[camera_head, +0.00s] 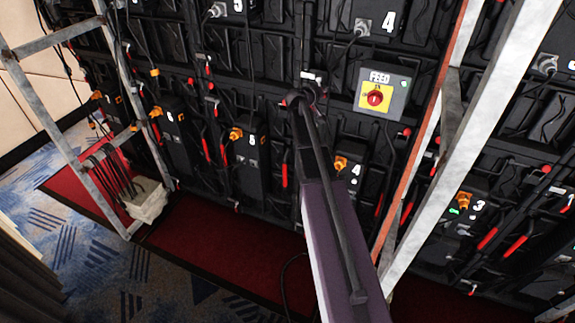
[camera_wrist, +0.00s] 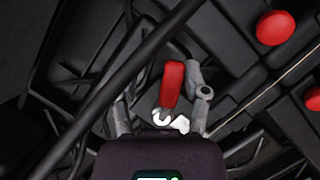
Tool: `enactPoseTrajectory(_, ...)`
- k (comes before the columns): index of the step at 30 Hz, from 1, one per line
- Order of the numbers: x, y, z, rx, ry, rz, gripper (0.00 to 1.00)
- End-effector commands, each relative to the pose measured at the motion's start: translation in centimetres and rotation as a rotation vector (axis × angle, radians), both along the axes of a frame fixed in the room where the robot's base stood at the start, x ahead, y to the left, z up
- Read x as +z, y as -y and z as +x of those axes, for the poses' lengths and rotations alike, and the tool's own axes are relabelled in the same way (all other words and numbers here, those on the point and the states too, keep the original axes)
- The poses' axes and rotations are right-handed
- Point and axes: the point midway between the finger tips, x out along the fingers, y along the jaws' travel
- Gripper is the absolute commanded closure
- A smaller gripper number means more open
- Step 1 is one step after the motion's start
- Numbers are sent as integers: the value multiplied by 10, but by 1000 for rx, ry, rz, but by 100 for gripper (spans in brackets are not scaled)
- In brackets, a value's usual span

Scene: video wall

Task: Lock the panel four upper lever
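My gripper (camera_head: 308,97) is up against the black back of the video wall, left of the grey FEED box, in the head view. In the wrist view its two fingers (camera_wrist: 160,98) stand apart, one on each side of a red lever handle (camera_wrist: 172,85). The red handle is upright in the picture and closer to the right finger; I cannot tell whether they touch. In the head view this lever is hidden behind my gripper. Panel four carries a white "4" (camera_head: 388,22) at the top and another "4" (camera_head: 355,169) lower down.
The grey FEED box (camera_head: 397,95) with a yellow and red switch is right of my gripper. A metal frame (camera_head: 478,150) stands close on the right, another (camera_head: 75,140) on the left. Two round red knobs, one at upper right (camera_wrist: 276,28), show in the wrist view. Red carpet (camera_head: 215,250) lies below.

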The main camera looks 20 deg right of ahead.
Motion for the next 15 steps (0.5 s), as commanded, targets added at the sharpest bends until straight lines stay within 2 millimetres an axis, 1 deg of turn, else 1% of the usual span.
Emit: enactPoseTrajectory(15, 22, 9, -10, -1, -404, -360, 41)
